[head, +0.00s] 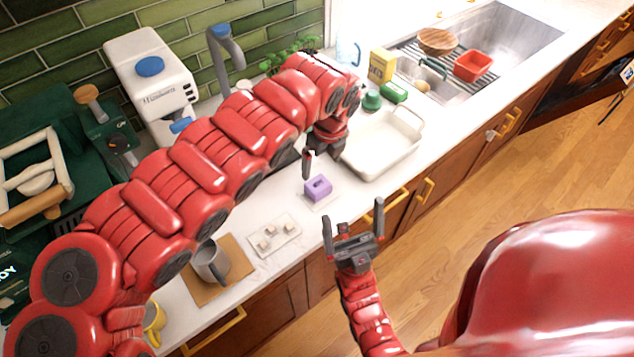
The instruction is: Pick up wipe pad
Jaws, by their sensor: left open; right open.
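A small purple block (318,188), which looks like the wipe pad, lies on a thin white square on the counter. My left gripper (319,163) points down just behind and above the purple block, apart from it. One dark finger with a red mark shows clearly; the other is hard to make out under the wrist. It is open and empty. My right gripper (353,222) is open and empty, with both fingers pointing up in the picture, in front of the counter edge and to the right of the block.
A white basin (383,146) stands right of the block. A white tray with small pieces (274,237) and a grey mug (211,262) on a board are to its left. The sink (508,40) with a rack is far right. My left arm covers the middle counter.

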